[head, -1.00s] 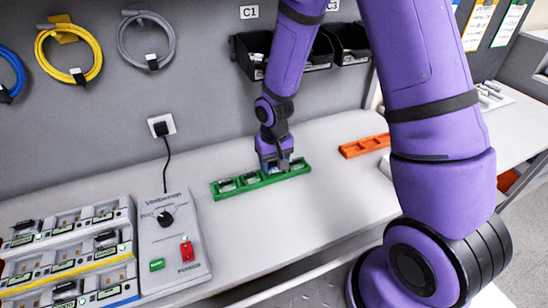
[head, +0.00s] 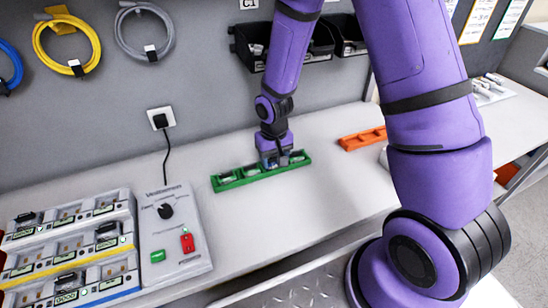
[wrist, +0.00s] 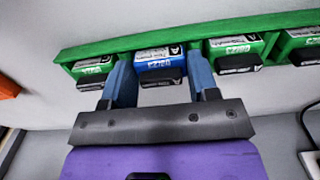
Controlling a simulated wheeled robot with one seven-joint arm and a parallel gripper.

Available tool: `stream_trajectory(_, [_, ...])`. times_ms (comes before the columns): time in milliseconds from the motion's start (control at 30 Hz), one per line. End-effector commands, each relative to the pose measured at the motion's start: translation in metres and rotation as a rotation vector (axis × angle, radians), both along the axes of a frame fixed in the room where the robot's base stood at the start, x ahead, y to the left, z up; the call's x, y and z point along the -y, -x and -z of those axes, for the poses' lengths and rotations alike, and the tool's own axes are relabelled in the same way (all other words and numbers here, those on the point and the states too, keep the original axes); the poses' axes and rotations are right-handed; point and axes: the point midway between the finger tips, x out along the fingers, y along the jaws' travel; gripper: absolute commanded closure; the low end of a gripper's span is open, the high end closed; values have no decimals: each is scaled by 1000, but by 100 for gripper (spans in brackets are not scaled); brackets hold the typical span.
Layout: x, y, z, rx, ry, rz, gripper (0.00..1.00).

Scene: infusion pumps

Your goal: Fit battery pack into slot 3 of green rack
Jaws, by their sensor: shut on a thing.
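The green rack (head: 240,178) lies on the bench in the head view, and its green rail (wrist: 110,46) crosses the top of the wrist view. My gripper (wrist: 161,82) has its two blue fingers on either side of a blue-labelled battery pack (wrist: 160,58) with a black end, and is shut on it. This pack sits in line with the rack's row, in a slot between green-labelled packs to the left (wrist: 92,68) and right (wrist: 236,50). How deep it sits is not clear. In the head view my gripper (head: 274,160) hides this part of the rack.
An orange rack (head: 362,138) lies to the right of the green one. A voltmeter box (head: 172,240) and a stepped charger stand (head: 70,250) with several bays are at the left. Black bins (head: 322,50) hang on the back wall. The bench in front of the rack is clear.

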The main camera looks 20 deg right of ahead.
Motion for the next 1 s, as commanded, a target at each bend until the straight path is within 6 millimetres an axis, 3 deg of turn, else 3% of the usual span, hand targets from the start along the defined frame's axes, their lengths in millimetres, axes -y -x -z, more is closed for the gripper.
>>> stream_trajectory(433, [0, 0, 5, 0, 0, 0, 75])
stream_trajectory(467, [0, 0, 5, 0, 0, 0, 39])
stream_trajectory(567, [0, 0, 4, 0, 0, 0, 16])
stream_trajectory(867, [0, 0, 3, 0, 0, 0, 16])
stream_trajectory(1000, [0, -1, -6, 2, 0, 1, 16])
